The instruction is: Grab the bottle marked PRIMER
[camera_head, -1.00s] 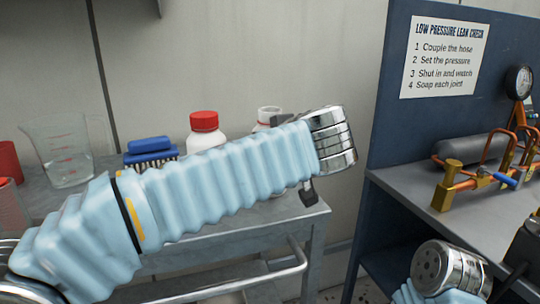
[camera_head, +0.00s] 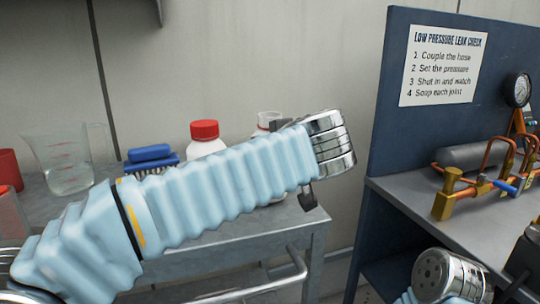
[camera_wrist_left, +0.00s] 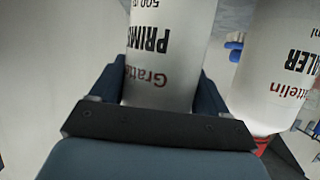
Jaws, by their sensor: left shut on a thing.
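The bottle marked PRIMER is translucent white with black and red print; in the left wrist view the bottle (camera_wrist_left: 168,50) stands between my left gripper's fingers (camera_wrist_left: 160,88), which are shut on it. Its print reads upside down there. In the head view a white-capped bottle (camera_head: 269,117) shows behind my left forearm, which hides most of it and most of the gripper. Beside it in the wrist view is another bottle (camera_wrist_left: 278,70) with print ending in "ALER" and a red cap.
The red-capped bottle (camera_head: 205,140) stands left of the white-capped one on the grey bench (camera_head: 265,225). A blue brush (camera_head: 150,155), a clear jug (camera_head: 65,160) and red cups are further left. A blue-backed stand (camera_head: 385,160) with brass pipework (camera_head: 490,180) is at the right.

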